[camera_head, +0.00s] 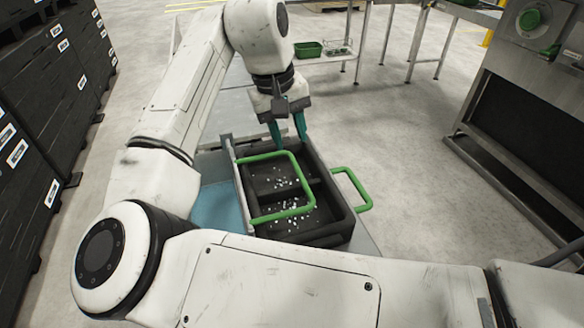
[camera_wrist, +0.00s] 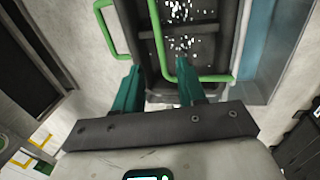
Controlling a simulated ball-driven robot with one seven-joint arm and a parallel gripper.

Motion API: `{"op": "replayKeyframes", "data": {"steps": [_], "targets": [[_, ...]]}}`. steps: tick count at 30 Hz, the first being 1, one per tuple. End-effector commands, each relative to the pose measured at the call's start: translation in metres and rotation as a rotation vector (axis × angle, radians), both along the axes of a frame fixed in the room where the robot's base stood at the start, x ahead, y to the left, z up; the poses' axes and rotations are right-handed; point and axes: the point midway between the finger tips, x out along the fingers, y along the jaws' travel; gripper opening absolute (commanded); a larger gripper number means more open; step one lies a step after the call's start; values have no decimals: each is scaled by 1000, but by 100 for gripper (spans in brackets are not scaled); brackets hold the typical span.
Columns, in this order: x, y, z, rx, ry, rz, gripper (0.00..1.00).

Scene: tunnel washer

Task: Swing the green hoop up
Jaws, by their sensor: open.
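A dark two-compartment crate (camera_head: 342,226) holds small white bits. One green hoop (camera_head: 274,156) lies folded inward across its top from the left wall; it also shows in the wrist view (camera_wrist: 156,35). A second green hoop (camera_head: 364,190) sticks outward past the right wall; it is at the left in the wrist view (camera_wrist: 101,22). My gripper (camera_head: 290,138) is open and empty, pointing down by the crate's far end. In the wrist view, its teal fingers (camera_wrist: 160,68) appear on either side of the inward hoop's corner. I cannot tell whether they touch it.
A blue surface (camera_head: 220,206) lies left of the crate. Dark stacked crates (camera_head: 62,110) stand at the far left. A large steel machine (camera_head: 525,120) with a green knob stands at the right. A metal table with a green tray (camera_head: 308,49) stands behind. Open floor lies between.

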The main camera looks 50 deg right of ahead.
Motion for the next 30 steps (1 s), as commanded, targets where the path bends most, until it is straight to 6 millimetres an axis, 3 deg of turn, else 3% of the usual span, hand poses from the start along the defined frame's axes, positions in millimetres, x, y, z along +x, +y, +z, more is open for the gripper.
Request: {"op": "replayKeyframes", "data": {"steps": [16, 22, 30], "targets": [[-10, -14, -85, 1, 2, 0, 40], [-12, -17, -98, 1, 1, 0, 40], [-12, -17, -99, 1, 1, 0, 40]]}}
